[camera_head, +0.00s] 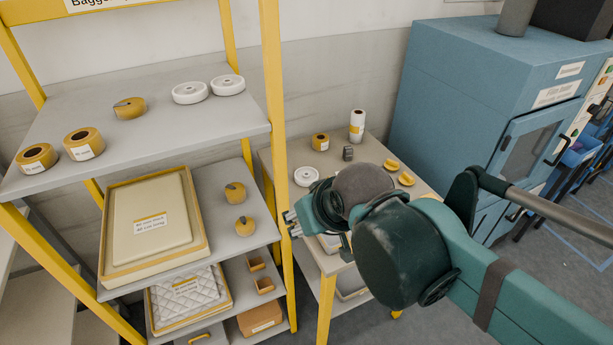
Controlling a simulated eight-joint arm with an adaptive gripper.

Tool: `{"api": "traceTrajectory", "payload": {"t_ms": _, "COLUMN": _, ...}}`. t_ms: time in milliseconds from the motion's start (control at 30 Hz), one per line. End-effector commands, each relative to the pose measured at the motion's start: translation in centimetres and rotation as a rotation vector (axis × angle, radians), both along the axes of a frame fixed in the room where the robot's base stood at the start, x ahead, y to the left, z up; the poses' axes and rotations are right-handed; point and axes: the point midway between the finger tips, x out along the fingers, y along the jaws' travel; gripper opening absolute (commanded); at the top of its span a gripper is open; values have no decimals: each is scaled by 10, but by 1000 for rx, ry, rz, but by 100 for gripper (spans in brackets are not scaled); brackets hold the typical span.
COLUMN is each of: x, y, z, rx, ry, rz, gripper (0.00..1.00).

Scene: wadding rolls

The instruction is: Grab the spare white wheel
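Two white wheels lie flat side by side on the top shelf, a left one (190,92) and a right one (228,85). A third white wheel (306,176) lies flat on the side table, partly close behind my arm. The view does not show which one is the spare. My gripper (291,224) is in front of the rack's yellow post, below and in front of the third wheel in the picture and apart from it. Its fingers are small and partly hidden by my wrist, so I cannot tell whether they are open or hold anything.
The top shelf (150,75) also holds several yellow rolls. A yellow upright post (274,120) stands between the rack and the side table. The side table holds a tall white roll (357,125) and a yellow roll (320,141). A blue cabinet (460,90) stands at right.

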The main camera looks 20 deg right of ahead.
Motion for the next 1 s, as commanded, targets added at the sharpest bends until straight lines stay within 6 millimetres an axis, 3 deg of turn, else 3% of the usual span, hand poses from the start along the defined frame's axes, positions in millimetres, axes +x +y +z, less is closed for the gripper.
{"api": "traceTrajectory", "payload": {"t_ms": 367, "x": 0, "y": 0, "z": 0, "rx": 0, "ry": 0, "rz": 0, "gripper": 40}}
{"api": "traceTrajectory", "payload": {"t_ms": 600, "x": 0, "y": 0, "z": 0, "rx": 0, "ry": 0, "rz": 0, "gripper": 71}}
{"api": "traceTrajectory", "payload": {"t_ms": 1000, "x": 1, "y": -1, "z": 3, "rx": -7, "ry": -2, "rz": 7, "gripper": 71}}
